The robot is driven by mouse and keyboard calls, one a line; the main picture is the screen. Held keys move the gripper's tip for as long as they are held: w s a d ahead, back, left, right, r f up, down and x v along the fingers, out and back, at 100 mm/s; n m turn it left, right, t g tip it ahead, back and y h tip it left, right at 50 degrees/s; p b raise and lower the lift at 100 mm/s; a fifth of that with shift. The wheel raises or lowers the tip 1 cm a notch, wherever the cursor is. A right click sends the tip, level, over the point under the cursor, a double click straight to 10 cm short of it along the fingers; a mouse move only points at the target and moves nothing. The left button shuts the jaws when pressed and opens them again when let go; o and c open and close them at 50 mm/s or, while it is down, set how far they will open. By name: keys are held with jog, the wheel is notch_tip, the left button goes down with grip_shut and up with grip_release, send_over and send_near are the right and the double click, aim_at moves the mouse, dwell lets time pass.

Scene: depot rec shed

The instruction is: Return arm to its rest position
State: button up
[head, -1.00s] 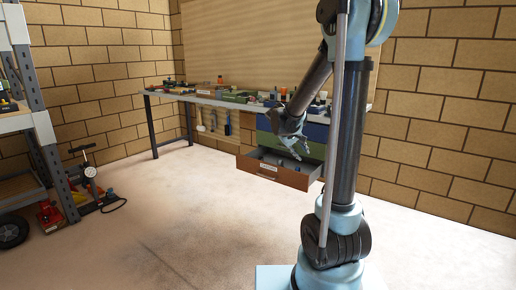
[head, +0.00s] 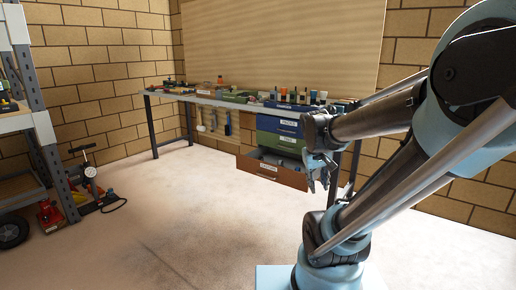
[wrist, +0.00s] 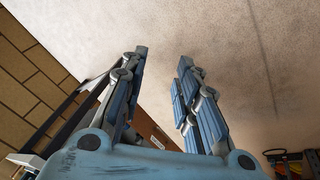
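My gripper (head: 322,182) hangs at the end of my folded arm, right of the middle in the head view. In the wrist view my gripper (wrist: 164,62) shows its two fingers apart, with bare floor and nothing held between them. It is in front of the drawer unit and clear of it, as far as the head view shows. My arm covers the right part of the head view and hides part of the wall behind it.
A workbench (head: 226,101) with tools and bins stands along the back wall. A metal shelf (head: 45,128) and red jack (head: 50,215) stand left. The middle floor is clear.

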jog(key=s+a+f+m+y, duration=0.1)
jog(key=s+f, duration=0.4)
jog(key=s, duration=0.5)
jog(key=shift+s+a+g+y, duration=0.15)
jog(key=shift+a+g+y, duration=0.15)
jog(key=shift+a+y, duration=0.3)
jog(key=shift+f, duration=0.1)
jog(key=shift+w+f, duration=0.2)
jog(key=shift+w, duration=0.2)
